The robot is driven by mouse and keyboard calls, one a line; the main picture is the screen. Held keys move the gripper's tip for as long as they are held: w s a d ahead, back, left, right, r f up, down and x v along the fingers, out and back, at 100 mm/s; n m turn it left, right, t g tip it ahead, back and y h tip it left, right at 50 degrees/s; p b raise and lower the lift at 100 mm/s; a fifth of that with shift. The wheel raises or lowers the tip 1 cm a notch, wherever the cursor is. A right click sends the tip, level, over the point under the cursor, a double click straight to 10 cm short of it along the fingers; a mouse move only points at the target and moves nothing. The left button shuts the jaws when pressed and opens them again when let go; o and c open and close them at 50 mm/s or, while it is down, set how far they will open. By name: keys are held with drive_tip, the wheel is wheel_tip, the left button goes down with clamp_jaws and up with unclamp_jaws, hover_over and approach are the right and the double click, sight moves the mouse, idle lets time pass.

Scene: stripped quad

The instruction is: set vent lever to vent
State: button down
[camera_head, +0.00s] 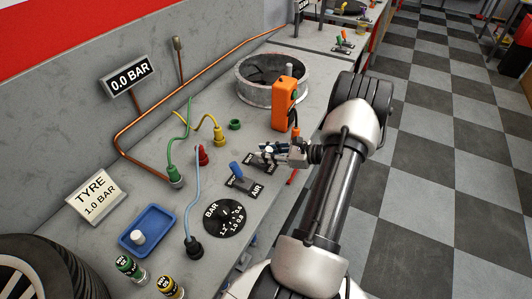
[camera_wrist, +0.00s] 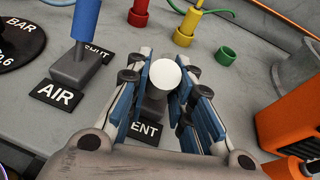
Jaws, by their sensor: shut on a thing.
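The vent lever has a white knob (camera_wrist: 174,78) and a dark base (camera_wrist: 153,108). In the head view my gripper (camera_head: 275,152) covers most of the lever. The fingers hide the far label, so I cannot tell exactly how far the lever is tilted.
The blue air lever (camera_head: 236,169) stands just left, leaning toward its "SHUT" side. An orange box (camera_head: 284,103) stands close to my gripper on the other side. A black BAR dial (camera_head: 229,218), coloured hose fittings and a metal ring (camera_head: 244,88) are nearby.

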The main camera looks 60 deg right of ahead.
idle(0.3)
drive_tip(key=c, duration=1.4)
unclamp_jaws()
drive_tip(key=v, duration=1.2)
